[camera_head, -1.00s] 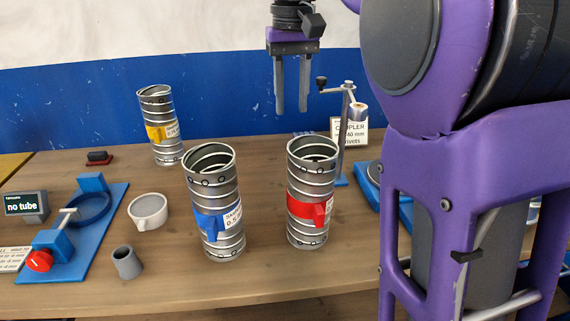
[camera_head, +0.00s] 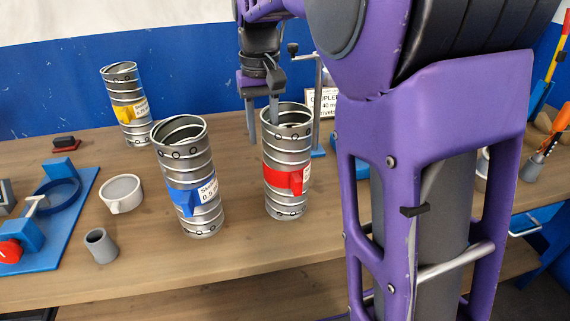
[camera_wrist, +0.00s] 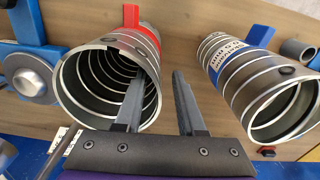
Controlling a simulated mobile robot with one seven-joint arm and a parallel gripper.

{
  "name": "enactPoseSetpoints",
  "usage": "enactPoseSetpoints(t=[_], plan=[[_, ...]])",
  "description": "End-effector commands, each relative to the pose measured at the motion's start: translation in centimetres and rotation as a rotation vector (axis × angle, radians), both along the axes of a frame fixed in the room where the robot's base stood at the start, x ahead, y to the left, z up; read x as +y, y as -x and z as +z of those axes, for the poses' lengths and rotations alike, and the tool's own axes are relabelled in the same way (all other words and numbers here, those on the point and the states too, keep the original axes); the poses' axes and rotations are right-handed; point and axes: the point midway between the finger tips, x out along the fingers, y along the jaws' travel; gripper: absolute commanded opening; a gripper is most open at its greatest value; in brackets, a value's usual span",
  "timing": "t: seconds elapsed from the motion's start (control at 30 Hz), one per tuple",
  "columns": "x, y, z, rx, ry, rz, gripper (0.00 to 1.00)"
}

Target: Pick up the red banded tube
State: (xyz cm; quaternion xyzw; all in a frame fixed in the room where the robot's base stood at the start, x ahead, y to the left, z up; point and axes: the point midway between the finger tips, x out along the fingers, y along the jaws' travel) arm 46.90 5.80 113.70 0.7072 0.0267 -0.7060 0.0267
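The red banded tube (camera_head: 285,180) is a silver ribbed duct standing upright on the bench, open at the top, with a red band and tab. In the wrist view, the red banded tube (camera_wrist: 84,89) shows its open mouth. My gripper (camera_head: 262,122) is above the bench at the tube's rim, fingers pointing down and apart. In the wrist view, one finger of my gripper (camera_wrist: 158,92) overlaps the tube's mouth and seems to reach inside it. The other finger is outside, between this tube and the blue banded tube (camera_head: 189,180). I cannot tell whether either finger touches the wall.
A yellow banded tube (camera_head: 126,108) stands at the back left. A grey cup (camera_head: 101,243), a white mug (camera_head: 122,193) and a blue fixture (camera_head: 50,215) are on the left. A stand with a thin post (camera_head: 318,100) is close behind the red banded tube.

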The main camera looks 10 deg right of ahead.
Motion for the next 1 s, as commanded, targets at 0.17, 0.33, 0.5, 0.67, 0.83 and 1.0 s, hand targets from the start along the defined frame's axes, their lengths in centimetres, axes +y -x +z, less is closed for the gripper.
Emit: enactPoseSetpoints(t=[0.17,0.33,0.5,0.67,0.83,1.0], plan=[[0.0,-0.1,-3.0,0.004,0.000,0.002,0.39],[0.1,-0.1,-3.8,0.001,-0.001,0.001,0.39],[0.0,-0.1,-3.8,0.001,-0.001,0.001,0.39],[0.0,-0.1,-3.8,0.001,-0.001,0.001,0.12],[0.0,-0.1,-3.8,0.001,-0.001,0.001,0.00],[0.0,-0.1,-3.8,0.001,-0.001,0.001,0.00]])
